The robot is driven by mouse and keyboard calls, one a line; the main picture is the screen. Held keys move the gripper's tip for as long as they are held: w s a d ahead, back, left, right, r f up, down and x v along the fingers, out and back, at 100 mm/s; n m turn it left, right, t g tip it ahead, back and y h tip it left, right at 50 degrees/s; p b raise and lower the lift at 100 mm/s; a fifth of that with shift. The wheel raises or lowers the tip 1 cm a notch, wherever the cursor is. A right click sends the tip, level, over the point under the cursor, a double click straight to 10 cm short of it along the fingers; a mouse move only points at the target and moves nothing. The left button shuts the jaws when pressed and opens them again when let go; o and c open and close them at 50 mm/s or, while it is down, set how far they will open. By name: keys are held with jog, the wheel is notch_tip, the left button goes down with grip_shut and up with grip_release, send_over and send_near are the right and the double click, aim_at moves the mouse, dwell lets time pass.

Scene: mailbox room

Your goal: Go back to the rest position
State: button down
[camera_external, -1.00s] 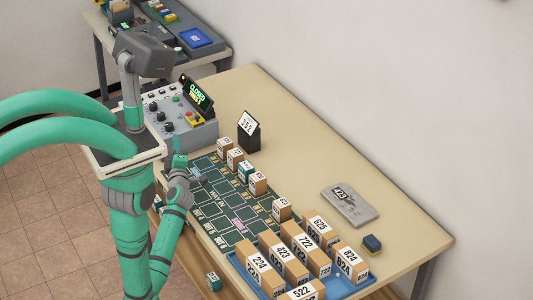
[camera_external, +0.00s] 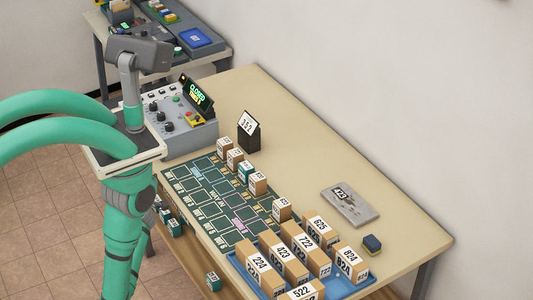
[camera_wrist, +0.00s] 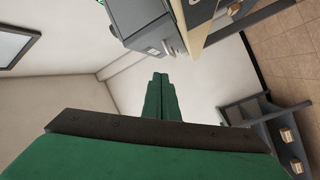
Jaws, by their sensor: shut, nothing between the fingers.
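My gripper (camera_wrist: 160,78) shows in the wrist view as two green fingers, shut together with nothing between them. It points at bare wall, clear of any object. In the external view my arm is drawn in close to my body at the left, and the gripper itself is hidden there.
The table (camera_external: 285,125) carries a dark green grid mat (camera_external: 208,212), several numbered boxes, a blue tray (camera_external: 235,262), a grey control box (camera_external: 190,133) and a grey plate (camera_external: 350,205). A second table with a blue tray (camera_external: 197,38) stands behind. The wall lies beyond the table.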

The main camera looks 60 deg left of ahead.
jog(key=d+f+m+h, duration=0.45)
jog(key=f+m, duration=0.35)
jog(key=f, duration=0.4)
jog(key=w+d+f+m+t+h, duration=0.1)
jog(key=d+f+m+t+h, duration=0.2)
jog(key=d, duration=0.6)
jog(key=w+d+f+m+t+h, duration=0.1)
jog(key=d+f+m+h, duration=0.3)
jog(key=d, duration=0.6)
jog(key=s+d+m+h, duration=0.1)
jog(key=d+m, duration=0.3)
jog(key=d, duration=0.5)
jog(key=s+d+r+m+t+h, duration=0.2)
jog(key=d+r, duration=0.5)
jog(key=s+d+r+m+t+h, duration=0.1)
jog(key=d+r+m+t+h, duration=0.1)
jog(key=d+r, duration=0.6)
jog(key=shift+s+d+m+h, duration=0.3)
jog(key=shift+s+m+h, duration=0.1)
jog(key=shift+h, duration=0.05)
